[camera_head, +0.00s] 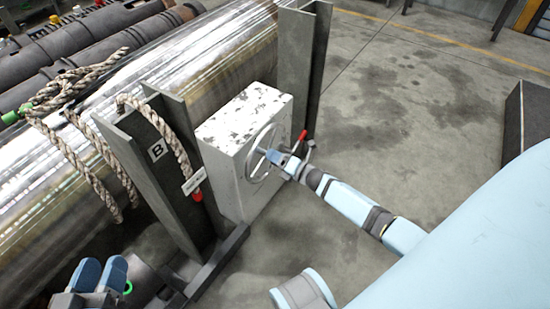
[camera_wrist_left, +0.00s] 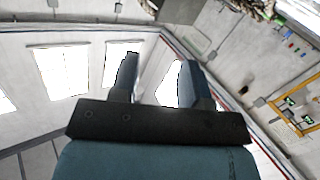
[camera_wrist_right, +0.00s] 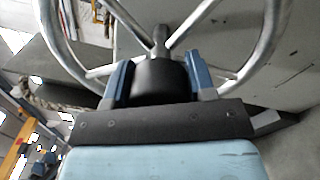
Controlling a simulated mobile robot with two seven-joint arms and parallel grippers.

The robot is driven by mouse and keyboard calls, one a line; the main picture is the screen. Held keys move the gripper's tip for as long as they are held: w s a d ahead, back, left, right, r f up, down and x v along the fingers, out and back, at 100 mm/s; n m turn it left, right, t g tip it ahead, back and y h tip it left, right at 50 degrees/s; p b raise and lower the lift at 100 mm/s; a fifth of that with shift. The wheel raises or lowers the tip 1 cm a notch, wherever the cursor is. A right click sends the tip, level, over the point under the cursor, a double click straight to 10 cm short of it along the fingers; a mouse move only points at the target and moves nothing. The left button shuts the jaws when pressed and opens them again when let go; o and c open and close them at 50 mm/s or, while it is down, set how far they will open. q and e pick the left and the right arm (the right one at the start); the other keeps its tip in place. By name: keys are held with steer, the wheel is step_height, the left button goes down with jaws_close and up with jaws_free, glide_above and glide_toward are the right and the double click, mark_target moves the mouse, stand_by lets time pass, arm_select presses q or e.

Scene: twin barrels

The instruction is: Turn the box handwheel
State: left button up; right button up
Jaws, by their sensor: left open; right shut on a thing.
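The box (camera_head: 228,148) is a white, scuffed metal box beside a steel post. Its handwheel (camera_head: 253,167) is a grey metal ring with spokes on the box's front face. My right gripper (camera_head: 279,158) is at the wheel's middle. In the right wrist view its blue fingers are shut on the dark hub (camera_wrist_right: 160,80) of the handwheel, with the spokes and rim (camera_wrist_right: 270,45) around them. My left gripper (camera_head: 102,272) is open and empty at the lower left, away from the box. In the left wrist view its fingers (camera_wrist_left: 160,80) stand apart with nothing between them.
A large shiny barrel (camera_head: 200,50) lies behind the box, with rope (camera_head: 95,150) draped over it. Steel posts (camera_head: 305,65) stand on both sides of the box. A red-tipped lever (camera_head: 303,136) is close to the wheel. The concrete floor (camera_head: 400,110) at right is mostly clear.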

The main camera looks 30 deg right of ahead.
steer(key=o, duration=1.3)
steer(key=shift+c, duration=0.2)
arm_select(q)
steer(key=shift+r, duration=0.1)
steer(key=r+t+p, duration=0.1)
steer(key=r, duration=0.1)
steer(key=r+t+p, duration=0.1)
steer(key=r+p, duration=0.1)
steer(key=r, duration=0.1)
steer(key=shift+a+n, duration=0.2)
steer(key=shift+n, duration=0.1)
arm_select(e)
steer(key=v, duration=1.3)
steer(key=shift+s, duration=0.4)
steer(key=shift+d, duration=0.15)
